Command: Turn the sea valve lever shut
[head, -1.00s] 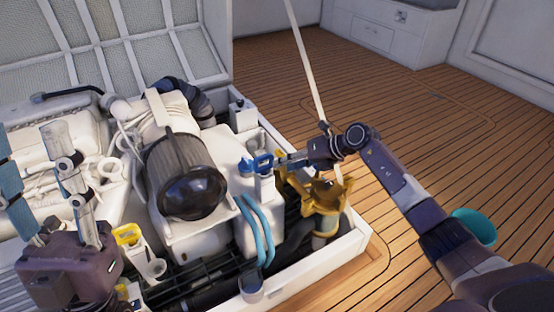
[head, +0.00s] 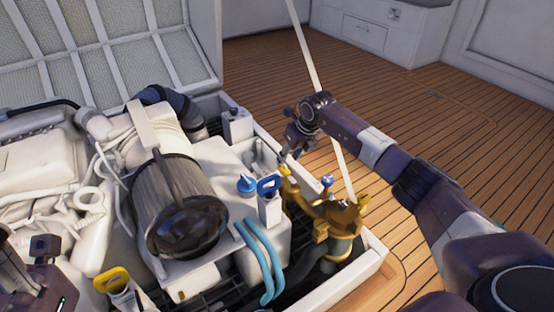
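The brass fitting (head: 342,216), which looks like the sea valve, stands in the right front corner of the engine hatch. A blue-tipped part (head: 327,181) rises at its top; I cannot tell if this is the lever. My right gripper (head: 290,154) points down just behind and above the fitting's left brass arm. Its fingers are small and dark, so contact and opening are unclear. Only dark parts of my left gripper and wrist (head: 38,262) show at the lower left edge; its fingers cannot be made out.
A blue loop handle (head: 269,185) and a blue cap (head: 246,184) sit left of the brass fitting. Blue hoses (head: 262,255) run in front. A dark ribbed cylinder (head: 180,205) and a yellow handle (head: 112,279) are further left. The wooden deck (head: 420,130) is open at right.

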